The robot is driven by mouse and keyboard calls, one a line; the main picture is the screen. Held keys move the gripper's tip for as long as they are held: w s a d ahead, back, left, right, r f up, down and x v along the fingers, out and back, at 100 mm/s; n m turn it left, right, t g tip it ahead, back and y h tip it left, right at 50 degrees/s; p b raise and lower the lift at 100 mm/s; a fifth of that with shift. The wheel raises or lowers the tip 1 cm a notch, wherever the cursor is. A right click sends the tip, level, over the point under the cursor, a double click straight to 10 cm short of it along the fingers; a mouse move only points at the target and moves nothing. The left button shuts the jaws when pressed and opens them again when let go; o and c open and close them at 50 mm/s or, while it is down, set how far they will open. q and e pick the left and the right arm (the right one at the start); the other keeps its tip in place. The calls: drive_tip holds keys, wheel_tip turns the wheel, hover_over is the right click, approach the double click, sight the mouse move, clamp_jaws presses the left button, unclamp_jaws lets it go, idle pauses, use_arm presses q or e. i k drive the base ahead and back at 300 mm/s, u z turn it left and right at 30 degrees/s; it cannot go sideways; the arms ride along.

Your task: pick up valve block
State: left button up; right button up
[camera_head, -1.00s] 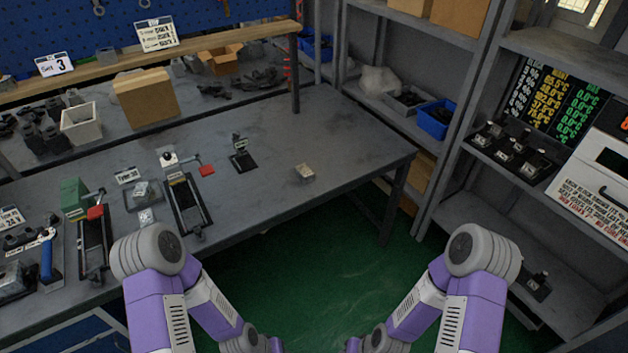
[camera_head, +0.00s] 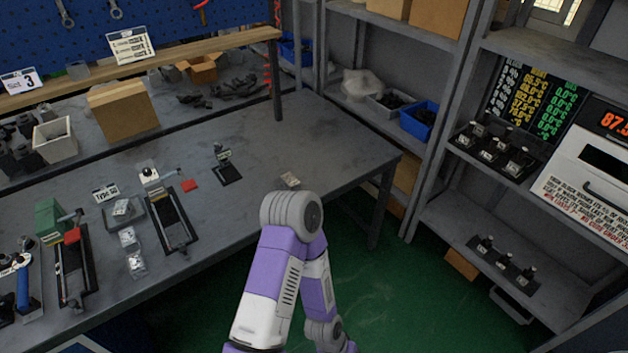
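A small pale block (camera_head: 290,180) lies on the grey workbench near its right front edge, just above my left arm's elbow in the picture. Small dark-and-silver blocks that look like valve blocks stand in a black tray (camera_head: 510,176) on the middle right shelf. Similar ones (camera_head: 505,262) stand on the lower right shelf. I cannot tell which of these the task means. My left arm shows at the bottom middle, bent, with its hand below the picture. Neither gripper is in view.
The grey workbench (camera_head: 330,140) is clear at its right end. Black fixtures (camera_head: 172,220) and a small stand (camera_head: 226,170) occupy its left part. A white machine (camera_head: 590,170) stands at right. Green floor (camera_head: 400,290) lies open between bench and shelves.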

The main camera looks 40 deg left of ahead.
sight(289, 182)
drive_tip(key=i, duration=1.05)
drive_tip(key=u, duration=1.95)
